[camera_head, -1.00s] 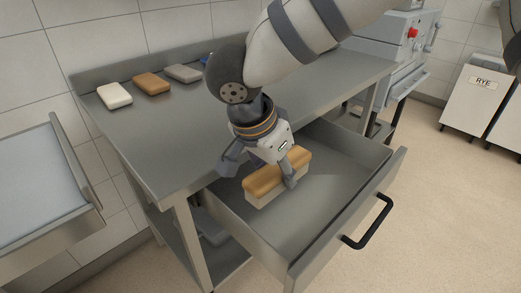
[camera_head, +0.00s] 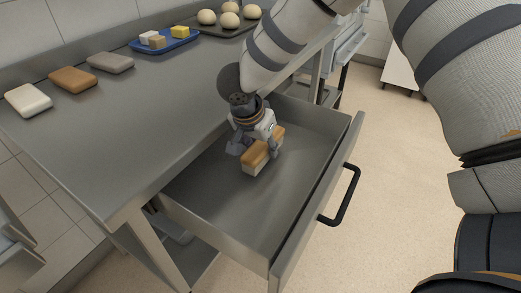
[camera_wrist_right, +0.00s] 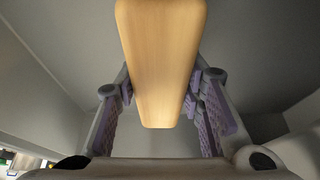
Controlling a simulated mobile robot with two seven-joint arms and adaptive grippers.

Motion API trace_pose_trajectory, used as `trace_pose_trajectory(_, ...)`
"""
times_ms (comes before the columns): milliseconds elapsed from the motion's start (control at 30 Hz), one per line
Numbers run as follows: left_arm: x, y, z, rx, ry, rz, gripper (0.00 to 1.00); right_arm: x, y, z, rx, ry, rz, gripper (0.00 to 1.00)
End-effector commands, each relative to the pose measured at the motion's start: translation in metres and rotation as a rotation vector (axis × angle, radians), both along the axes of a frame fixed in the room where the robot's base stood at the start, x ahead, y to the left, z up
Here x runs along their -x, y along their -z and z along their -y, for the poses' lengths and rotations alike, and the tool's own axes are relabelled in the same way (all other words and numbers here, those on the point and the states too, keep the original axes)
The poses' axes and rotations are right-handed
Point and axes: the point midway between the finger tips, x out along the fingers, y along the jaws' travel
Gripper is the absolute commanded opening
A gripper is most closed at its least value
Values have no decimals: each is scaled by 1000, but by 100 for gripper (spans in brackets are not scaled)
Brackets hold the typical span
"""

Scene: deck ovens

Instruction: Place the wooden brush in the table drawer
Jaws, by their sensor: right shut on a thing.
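The wooden brush (camera_head: 254,158) has a tan wooden top and a pale underside. My right gripper (camera_head: 257,149) is shut on it from above, one finger on each side. Brush and gripper are inside the open table drawer (camera_head: 292,178), towards its back left part. Whether the brush touches the drawer floor cannot be told. In the right wrist view the brush's tan wood (camera_wrist_right: 160,60) lies between the purple finger pads. My left gripper is not in view.
The steel table (camera_head: 130,135) carries white, brown and grey blocks (camera_head: 72,79), a blue tray (camera_head: 165,42) with small blocks, and a dark tray (camera_head: 230,25) with dough balls. The drawer's black handle (camera_head: 343,197) faces the open floor. Most of the drawer is bare.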

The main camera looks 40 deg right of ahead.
Motion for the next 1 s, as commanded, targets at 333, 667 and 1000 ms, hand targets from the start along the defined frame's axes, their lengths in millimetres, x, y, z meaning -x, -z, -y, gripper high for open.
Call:
trace_pose_trajectory(333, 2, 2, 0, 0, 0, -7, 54, 0, 14, -1, -1, 0, 2, 9)
trace_pose_trajectory(667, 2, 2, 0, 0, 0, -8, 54, 0, 17, -1, -1, -1, 2, 55)
trace_pose_trajectory(1000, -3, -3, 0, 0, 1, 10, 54, 2, -10, -9, -1, -2, 10, 55)
